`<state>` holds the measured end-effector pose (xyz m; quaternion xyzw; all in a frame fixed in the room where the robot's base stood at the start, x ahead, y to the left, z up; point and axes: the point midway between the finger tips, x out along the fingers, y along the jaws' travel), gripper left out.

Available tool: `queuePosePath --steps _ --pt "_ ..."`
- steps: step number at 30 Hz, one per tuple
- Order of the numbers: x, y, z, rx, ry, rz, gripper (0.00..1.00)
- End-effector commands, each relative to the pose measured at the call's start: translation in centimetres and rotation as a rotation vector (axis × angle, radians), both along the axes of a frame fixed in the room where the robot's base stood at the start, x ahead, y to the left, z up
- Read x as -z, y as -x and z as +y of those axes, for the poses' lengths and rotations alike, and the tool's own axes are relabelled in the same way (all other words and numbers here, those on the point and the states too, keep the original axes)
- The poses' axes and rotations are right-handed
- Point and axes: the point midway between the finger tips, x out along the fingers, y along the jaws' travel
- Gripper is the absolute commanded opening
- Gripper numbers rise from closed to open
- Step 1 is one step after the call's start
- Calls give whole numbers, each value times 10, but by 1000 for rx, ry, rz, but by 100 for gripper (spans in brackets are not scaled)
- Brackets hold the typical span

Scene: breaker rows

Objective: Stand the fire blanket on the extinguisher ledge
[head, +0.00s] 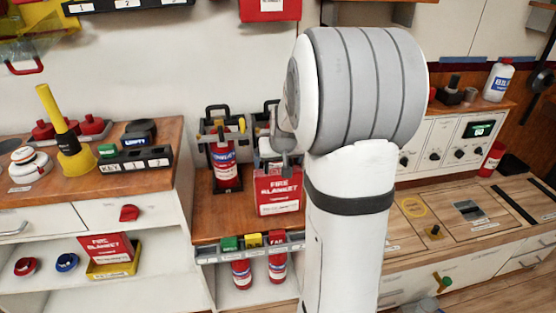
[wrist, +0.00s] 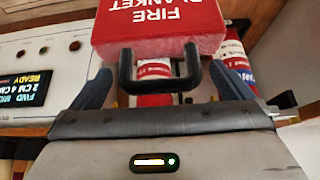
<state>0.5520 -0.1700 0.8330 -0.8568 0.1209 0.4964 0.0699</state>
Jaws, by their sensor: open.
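The fire blanket (head: 278,192) is a red box with white lettering and a black handle. In the head view it is upright and appears to stand on the wooden extinguisher ledge (head: 225,228), right of a red extinguisher (head: 226,165). In the wrist view the fire blanket (wrist: 160,25) shows upside down, and its black handle lies between the fingers of my gripper (wrist: 160,72). The fingers are open, with gaps on both sides of the handle. In the head view my gripper (head: 277,135) is above the box, partly hidden by my arm.
A second red fire blanket box (head: 107,247) rests in a yellow tray (head: 112,268) at lower left. Small coloured blocks (head: 253,240) line the ledge's front. Extinguishers (head: 277,267) stand on the shelf below. A control panel (head: 450,140) is to the right.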

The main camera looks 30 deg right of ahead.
Motion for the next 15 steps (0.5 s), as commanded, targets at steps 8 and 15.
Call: queuePosePath --steps 8,15 --pt "-24 9 2 1 1 -4 100" --pt "-70 35 10 1 1 -4 100"
